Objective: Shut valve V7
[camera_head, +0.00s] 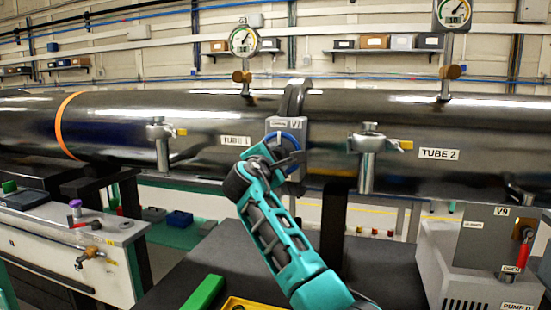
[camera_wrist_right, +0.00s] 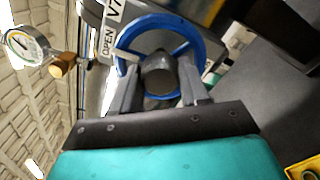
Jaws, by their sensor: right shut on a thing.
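Valve V7's grey body (camera_head: 285,125) stands at the joint between TUBE 1 and TUBE 2. In the right wrist view its plate (camera_wrist_right: 112,25) reads V7 and OPEN. Its blue handwheel (camera_head: 300,138) also shows in the wrist view (camera_wrist_right: 150,21), with blue spokes and a dark round hub. My right gripper (camera_head: 284,158) is at the wheel, its two fingers (camera_wrist_right: 160,78) on either side of the hub. It is shut on the wheel; the exact contact is partly hidden. My left gripper is not in view.
TUBE 1 (camera_head: 200,110) and TUBE 2 (camera_head: 470,125) run across the view, with gauges (camera_head: 243,42) (camera_head: 453,14) above. A V9 pump unit (camera_head: 485,240) with a red handle stands right. A white cart (camera_head: 70,240) stands left. A dark surface lies below my arm.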

